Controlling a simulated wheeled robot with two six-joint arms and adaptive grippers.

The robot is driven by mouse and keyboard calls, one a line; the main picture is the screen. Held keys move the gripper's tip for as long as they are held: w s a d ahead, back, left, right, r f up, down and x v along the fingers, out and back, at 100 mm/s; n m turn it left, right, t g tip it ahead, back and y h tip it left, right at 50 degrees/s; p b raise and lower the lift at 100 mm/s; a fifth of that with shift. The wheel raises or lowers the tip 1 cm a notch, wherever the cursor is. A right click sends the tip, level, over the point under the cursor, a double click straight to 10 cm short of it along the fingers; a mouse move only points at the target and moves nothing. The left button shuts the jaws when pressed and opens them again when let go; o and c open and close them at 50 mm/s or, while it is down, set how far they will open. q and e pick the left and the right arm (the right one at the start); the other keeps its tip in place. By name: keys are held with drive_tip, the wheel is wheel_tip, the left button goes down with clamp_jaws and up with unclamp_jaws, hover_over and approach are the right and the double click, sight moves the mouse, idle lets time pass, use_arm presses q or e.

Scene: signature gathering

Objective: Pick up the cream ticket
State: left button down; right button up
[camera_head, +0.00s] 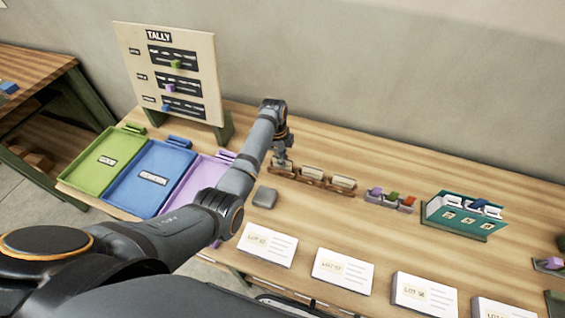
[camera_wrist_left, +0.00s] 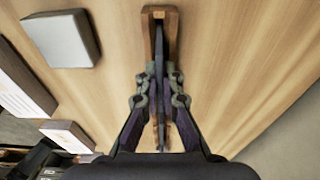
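A row of small wooden holders stands mid-table in the head view, with cream tickets in them: a middle one (camera_head: 312,172) and a right one (camera_head: 343,182). My left gripper (camera_head: 282,160) points down at the leftmost holder (camera_head: 281,171); its ticket is mostly hidden by the gripper. In the left wrist view a wooden holder (camera_wrist_left: 172,18) lies under the gripper (camera_wrist_left: 160,78), with a thin, dark upright edge between its close-set fingers. I cannot tell whether they press on it. My right gripper is not in view.
Green (camera_head: 72,178), blue (camera_head: 128,190) and purple (camera_head: 188,199) trays lie left, before the tally board (camera_head: 192,55). A grey block (camera_head: 265,197) sits near my left arm. LOT cards (camera_head: 342,269) line the front. A stamp rack (camera_head: 390,200) and teal box (camera_head: 462,220) stand right.

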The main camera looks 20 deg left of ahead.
use_arm(q)
wheel_tip(320, 180, up, 2)
drive_tip(key=shift+r+b, duration=0.25)
drive_tip(key=shift+b, duration=0.15)
drive_tip(key=s+r+p, duration=0.8)
drive_tip(key=s+r, duration=0.1)
drive_tip(key=s, duration=0.5)
drive_tip(key=shift+a+r, duration=0.35)
drive_tip(key=shift+a, duration=0.05)
